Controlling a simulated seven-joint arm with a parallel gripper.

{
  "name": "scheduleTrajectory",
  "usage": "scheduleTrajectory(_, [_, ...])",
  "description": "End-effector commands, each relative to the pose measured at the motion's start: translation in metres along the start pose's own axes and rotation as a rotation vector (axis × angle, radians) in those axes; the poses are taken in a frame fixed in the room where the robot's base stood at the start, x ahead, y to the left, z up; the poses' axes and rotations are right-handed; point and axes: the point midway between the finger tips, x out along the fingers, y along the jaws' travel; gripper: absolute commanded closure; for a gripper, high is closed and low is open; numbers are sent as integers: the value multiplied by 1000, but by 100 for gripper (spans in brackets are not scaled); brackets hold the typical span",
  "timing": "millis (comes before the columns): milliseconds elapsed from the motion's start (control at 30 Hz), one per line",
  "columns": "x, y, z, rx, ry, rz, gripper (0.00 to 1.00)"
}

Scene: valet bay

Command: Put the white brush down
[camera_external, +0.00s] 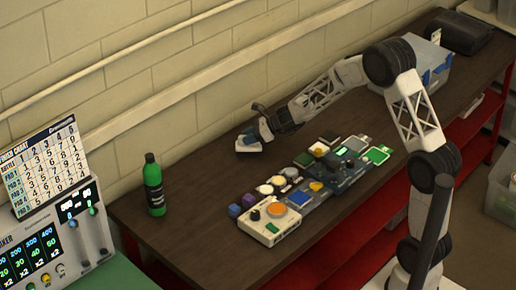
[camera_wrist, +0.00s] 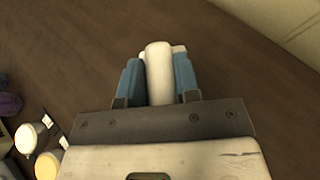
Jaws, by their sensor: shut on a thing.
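My gripper (camera_wrist: 159,82) is shut on a white brush (camera_wrist: 158,60), which shows as a pale rounded shape between the blue finger pads in the wrist view. In the external view my gripper (camera_external: 258,134) reaches over the back part of the dark wooden bench (camera_external: 195,190), near the wall. The white brush (camera_external: 247,146) is low there, at or just above the bench top; I cannot tell whether it touches. Most of the brush is hidden by the fingers.
A green bottle (camera_external: 154,184) stands to the left. A white device with an orange dial (camera_external: 270,220) and several small coloured items lie to the front right. A grey-blue box (camera_external: 430,68) is at the far end. The bench between bottle and gripper is clear.

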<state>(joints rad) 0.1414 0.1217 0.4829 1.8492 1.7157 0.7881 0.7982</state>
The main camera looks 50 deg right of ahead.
Motion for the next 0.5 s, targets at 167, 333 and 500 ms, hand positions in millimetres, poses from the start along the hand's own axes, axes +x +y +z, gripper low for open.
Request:
scheduleTrajectory(167, [0,0,0,-1,0,0,97])
scheduleTrajectory(333, [1,0,-1,0,0,0,97])
scheduleTrajectory(500, [1,0,-3,0,0,0,58])
